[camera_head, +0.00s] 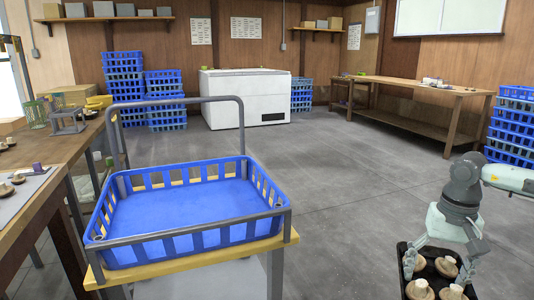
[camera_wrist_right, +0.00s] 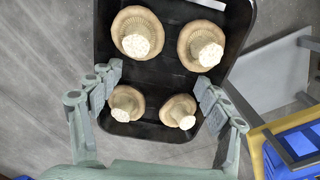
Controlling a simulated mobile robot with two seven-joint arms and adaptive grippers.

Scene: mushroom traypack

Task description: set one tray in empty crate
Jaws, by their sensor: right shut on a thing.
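The empty blue crate (camera_head: 180,208) sits on a cart at the left centre of the head view, with its slatted walls and bare floor showing. A corner of it shows at the lower right of the wrist view (camera_wrist_right: 287,168). My right gripper (camera_head: 438,268) is at the lower right, apart from the crate and to its right. It is shut on a black tray (camera_wrist_right: 160,74) holding several brown mushrooms (camera_wrist_right: 198,44) with pale stems. Its fingers grip the tray's two sides. The tray's lower part is cut off in the head view. My left gripper is not in view.
The cart has a yellow board (camera_head: 200,258) and a grey handle (camera_head: 243,125) behind the crate. A wooden table (camera_head: 35,195) with mushrooms stands at left. Stacked blue crates (camera_head: 512,128) stand at right. Open grey floor (camera_head: 340,190) lies between the cart and my right arm.

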